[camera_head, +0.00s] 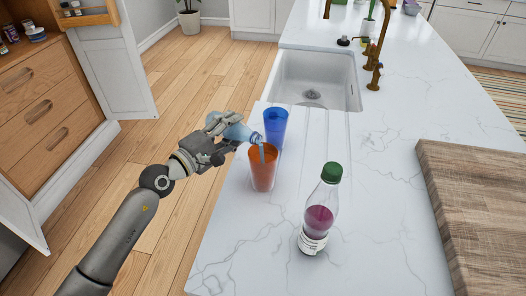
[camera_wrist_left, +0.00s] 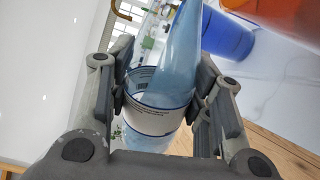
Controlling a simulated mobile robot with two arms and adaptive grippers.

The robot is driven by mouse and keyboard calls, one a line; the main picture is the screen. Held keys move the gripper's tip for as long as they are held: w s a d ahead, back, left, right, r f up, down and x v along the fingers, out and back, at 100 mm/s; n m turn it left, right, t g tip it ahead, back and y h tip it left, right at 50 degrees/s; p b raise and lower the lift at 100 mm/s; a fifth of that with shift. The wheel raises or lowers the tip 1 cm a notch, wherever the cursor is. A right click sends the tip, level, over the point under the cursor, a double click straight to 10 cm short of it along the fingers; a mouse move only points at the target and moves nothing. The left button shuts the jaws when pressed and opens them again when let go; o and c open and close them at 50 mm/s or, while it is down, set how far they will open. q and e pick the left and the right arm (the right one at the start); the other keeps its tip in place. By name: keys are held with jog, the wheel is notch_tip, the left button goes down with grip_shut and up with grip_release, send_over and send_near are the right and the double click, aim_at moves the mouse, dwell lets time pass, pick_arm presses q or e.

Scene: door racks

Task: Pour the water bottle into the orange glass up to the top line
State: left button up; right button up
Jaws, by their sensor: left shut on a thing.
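My left gripper (camera_head: 214,140) is shut on the water bottle (camera_head: 240,131), a clear bluish bottle with a white label. The bottle is tilted, its mouth over the rim of the orange glass (camera_head: 262,172). A pale blue stream runs from the mouth into the glass. The glass stands upright on the white counter; the level in it and any line are too small to tell. In the left wrist view both fingers (camera_wrist_left: 160,95) press on the bottle (camera_wrist_left: 165,85) around its label, and the orange glass (camera_wrist_left: 280,18) is at the top right. My right gripper is not in view.
A blue glass (camera_head: 275,125) stands just behind the orange glass. A green-capped bottle with purple liquid (camera_head: 319,215) stands in front, to the right. A wooden board (camera_head: 470,200) lies at the right. The sink (camera_head: 315,80) is behind. The counter's left edge is close to the glass.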

pick_arm(q)
jog(key=shift+r+m, duration=0.5)
jog(key=shift+m, duration=0.1)
dwell(1.6)
